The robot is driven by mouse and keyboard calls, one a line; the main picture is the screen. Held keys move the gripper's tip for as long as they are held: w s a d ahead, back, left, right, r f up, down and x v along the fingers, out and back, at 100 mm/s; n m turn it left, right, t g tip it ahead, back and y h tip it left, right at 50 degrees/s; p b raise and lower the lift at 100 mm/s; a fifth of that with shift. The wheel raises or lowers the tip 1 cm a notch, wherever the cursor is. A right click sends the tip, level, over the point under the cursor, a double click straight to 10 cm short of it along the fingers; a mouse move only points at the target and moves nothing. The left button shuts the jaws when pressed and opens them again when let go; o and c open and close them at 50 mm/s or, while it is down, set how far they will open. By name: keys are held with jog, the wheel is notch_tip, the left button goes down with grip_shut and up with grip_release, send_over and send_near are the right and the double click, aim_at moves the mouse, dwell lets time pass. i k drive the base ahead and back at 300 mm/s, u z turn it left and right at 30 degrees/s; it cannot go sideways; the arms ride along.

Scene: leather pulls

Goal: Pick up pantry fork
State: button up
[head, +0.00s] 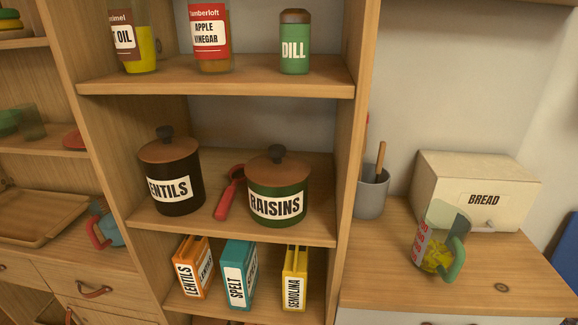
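No thing in the head view shows clear fork tines. A red-handled utensil (227,195) lies on the middle pantry shelf (228,228), between the black LENTILS canister (173,160) and the green RAISINS canister (279,185). Its handle points to the front of the shelf, and its far end is partly hidden by the RAISINS canister, so I cannot tell whether it is a fork. A grey crock (371,196) on the right counter holds a wooden-handled utensil (380,160) whose lower end is hidden. My gripper is not in view.
Shelf side panels stand left and right of the canisters. Boxes, including SPELT (238,275), stand below; bottles and a DILL jar (294,45) stand above. A jug (438,240) and a BREAD box (480,188) stand on the right counter. The shelf front before the utensil is open.

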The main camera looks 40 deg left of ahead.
aim_at(382, 146)
jog(key=u, duration=0.7)
jog(key=i, duration=0.6)
jog(key=u, duration=0.5)
jog(key=k, duration=1.25)
jog(key=z, duration=0.8)
jog(key=i, duration=1.05)
jog(key=u, duration=0.6)
jog(key=i, duration=0.55)
jog(key=u, duration=0.55)
